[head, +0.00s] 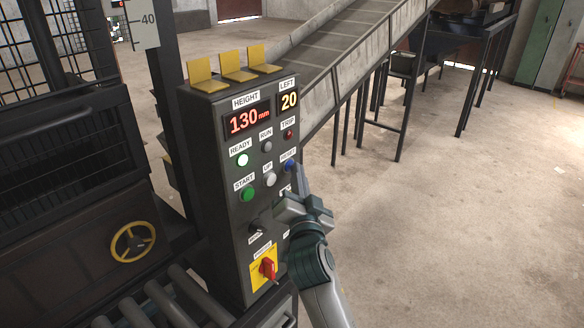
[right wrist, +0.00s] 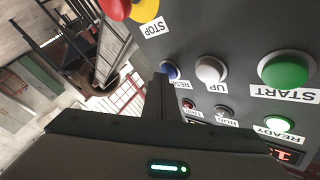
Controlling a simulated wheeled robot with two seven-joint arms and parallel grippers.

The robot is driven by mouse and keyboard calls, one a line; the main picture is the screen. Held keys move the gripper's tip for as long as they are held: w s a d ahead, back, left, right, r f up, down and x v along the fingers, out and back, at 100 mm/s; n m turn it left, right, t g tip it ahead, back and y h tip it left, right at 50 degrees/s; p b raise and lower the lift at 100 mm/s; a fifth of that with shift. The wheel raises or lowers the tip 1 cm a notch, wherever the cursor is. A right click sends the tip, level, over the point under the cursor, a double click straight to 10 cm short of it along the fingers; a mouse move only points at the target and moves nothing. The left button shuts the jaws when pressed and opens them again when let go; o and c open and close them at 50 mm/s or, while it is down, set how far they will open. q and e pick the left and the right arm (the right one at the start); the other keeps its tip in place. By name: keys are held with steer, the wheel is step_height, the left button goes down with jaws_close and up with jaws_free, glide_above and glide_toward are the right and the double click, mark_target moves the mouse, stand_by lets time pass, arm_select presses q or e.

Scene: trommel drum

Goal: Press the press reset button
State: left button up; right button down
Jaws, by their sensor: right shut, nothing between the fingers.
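The blue reset button (head: 289,165) is on the right side of the dark control panel (head: 214,150), under a RESET label. It also shows in the right wrist view (right wrist: 171,70), partly covered by my finger. My right gripper (head: 296,182) is shut and empty, its fingertips just below and in front of the blue button. In the right wrist view the closed fingers (right wrist: 158,97) end right beside the button. I cannot tell whether they touch it. My left gripper is not in view.
Close by are the grey UP button (head: 270,180), green START button (head: 247,194) and red trip lamp (head: 289,135). A red stop button (right wrist: 118,8) shows in the right wrist view. A red rotary switch (head: 268,268) sits lower. The floor to the right is clear.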

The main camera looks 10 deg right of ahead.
steer(key=shift+s+d, duration=0.1)
steer(key=shift+s, duration=0.05)
steer(key=shift+s+d, duration=0.45)
steer(key=shift+s, duration=0.1)
steer(key=shift+p, duration=0.3)
steer(key=shift+s+d+p, duration=0.35)
steer(key=shift+s+d, duration=0.45)
steer(key=shift+s, duration=0.2)
steer(key=shift+s+d+p, duration=0.35)
steer(key=shift+s+d, duration=0.4)
steer(key=shift+s, duration=0.25)
steer(key=shift+f, duration=0.1)
